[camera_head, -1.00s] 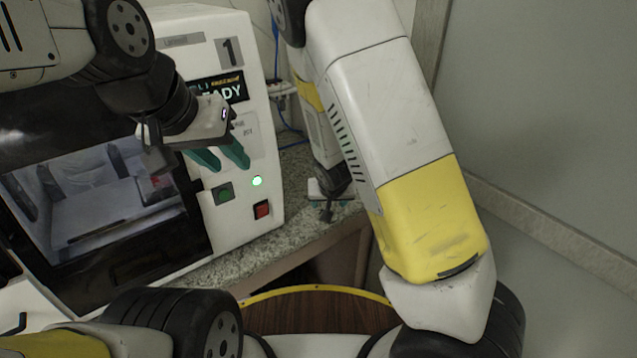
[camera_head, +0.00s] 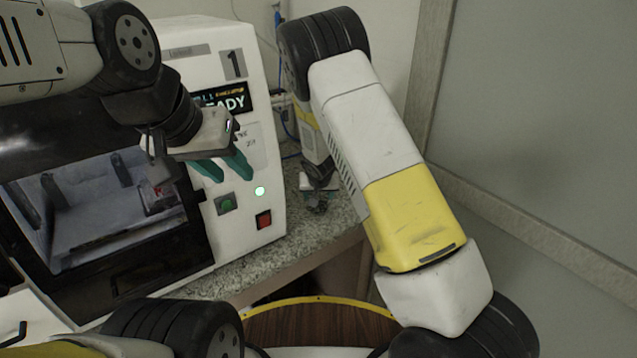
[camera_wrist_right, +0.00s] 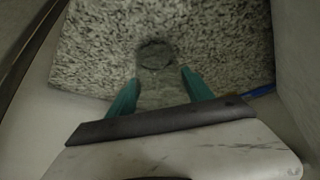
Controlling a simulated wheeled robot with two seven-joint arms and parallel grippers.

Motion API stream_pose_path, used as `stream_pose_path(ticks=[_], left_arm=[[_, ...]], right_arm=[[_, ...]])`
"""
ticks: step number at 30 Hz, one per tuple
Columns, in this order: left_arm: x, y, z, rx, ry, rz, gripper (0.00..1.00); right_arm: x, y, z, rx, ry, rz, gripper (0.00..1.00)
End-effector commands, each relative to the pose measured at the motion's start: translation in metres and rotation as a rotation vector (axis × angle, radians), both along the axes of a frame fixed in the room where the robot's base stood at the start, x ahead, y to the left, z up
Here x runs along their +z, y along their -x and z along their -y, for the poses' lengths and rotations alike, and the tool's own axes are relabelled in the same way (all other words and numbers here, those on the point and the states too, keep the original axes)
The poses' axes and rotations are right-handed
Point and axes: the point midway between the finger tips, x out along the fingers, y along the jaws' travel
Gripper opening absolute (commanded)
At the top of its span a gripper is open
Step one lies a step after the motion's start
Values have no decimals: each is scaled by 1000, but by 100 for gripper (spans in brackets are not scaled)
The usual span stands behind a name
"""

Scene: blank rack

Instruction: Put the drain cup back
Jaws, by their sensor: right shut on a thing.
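The drain cup looks like a small grey, see-through round cup (camera_wrist_right: 157,56) between the green fingers of my right gripper (camera_wrist_right: 160,88) in the right wrist view. My right gripper is shut on it, over the speckled granite counter. In the head view, my right gripper (camera_head: 318,202) is small and partly hidden by my own arm, beside the machine's right side; the cup is hard to make out there. My left gripper (camera_head: 222,170) has its green fingers apart and empty, in front of the machine's front panel.
The white machine (camera_head: 262,130) marked 1 has a lit display, a green button (camera_head: 225,203), a red button (camera_head: 264,219) and a dark window (camera_head: 100,215). The granite counter (camera_head: 325,226) runs along its right side. Blue cables (camera_head: 290,125) hang behind it.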

Motion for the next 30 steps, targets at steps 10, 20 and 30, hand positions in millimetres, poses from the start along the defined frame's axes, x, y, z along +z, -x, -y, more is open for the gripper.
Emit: stream_pose_path(ticks=[10,20,30], left_arm=[[0,0,0,0,0,0,36],[0,0,0,0,0,0,36],[0,0,0,0,0,0,36]], right_arm=[[-5,0,0,0,0,1,14],[-5,0,0,-1,-1,2,82],[16,10,-1,-1,-3,4,82]])
